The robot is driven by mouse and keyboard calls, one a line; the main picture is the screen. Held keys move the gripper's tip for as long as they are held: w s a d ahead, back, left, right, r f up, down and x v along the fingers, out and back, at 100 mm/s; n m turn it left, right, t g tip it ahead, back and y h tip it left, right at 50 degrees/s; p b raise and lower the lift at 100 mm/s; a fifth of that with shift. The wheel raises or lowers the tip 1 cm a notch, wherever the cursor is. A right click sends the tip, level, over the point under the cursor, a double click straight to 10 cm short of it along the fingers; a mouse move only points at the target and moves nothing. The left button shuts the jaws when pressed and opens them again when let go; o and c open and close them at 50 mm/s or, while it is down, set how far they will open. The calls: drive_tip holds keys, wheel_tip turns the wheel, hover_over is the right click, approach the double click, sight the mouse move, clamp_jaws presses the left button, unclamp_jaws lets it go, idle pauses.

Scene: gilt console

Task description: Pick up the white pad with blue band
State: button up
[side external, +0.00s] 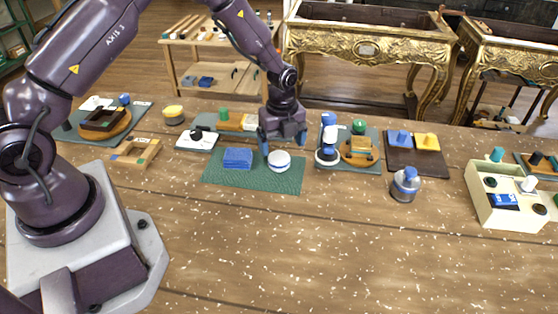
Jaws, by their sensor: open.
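The white pad with a blue band (279,161) is small and round. It rests on a green textured mat (228,179), right of a blue folded cloth or stack (238,158). My gripper (283,148) points down with its fingers apart, one to each side of the pad's upper part in the picture. Nothing is seen between the fingers. From this one view I cannot tell how far above or behind the pad the fingertips are, or whether they touch it.
A board with blue, white and green items (328,155) stands close right of the mat. A white tile (198,141) lies left. The front tabletop is clear.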

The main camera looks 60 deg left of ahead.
sight(279, 156)
drive_tip(key=f, duration=0.5)
drive_tip(key=shift+s+a, duration=0.1)
drive_tip(key=shift+s, duration=0.25)
drive_tip(key=shift+r, duration=0.1)
drive_tip(key=c, duration=1)
drive_tip(key=shift+r, duration=0.65)
drive_tip(key=s+d+r, duration=0.1)
drive_tip(key=s+r, duration=1)
drive_tip(key=s, duration=0.3)
drive_tip(key=shift+d+r, duration=0.3)
drive_tip(key=shift+r, duration=0.05)
drive_tip(key=shift+o, duration=0.3)
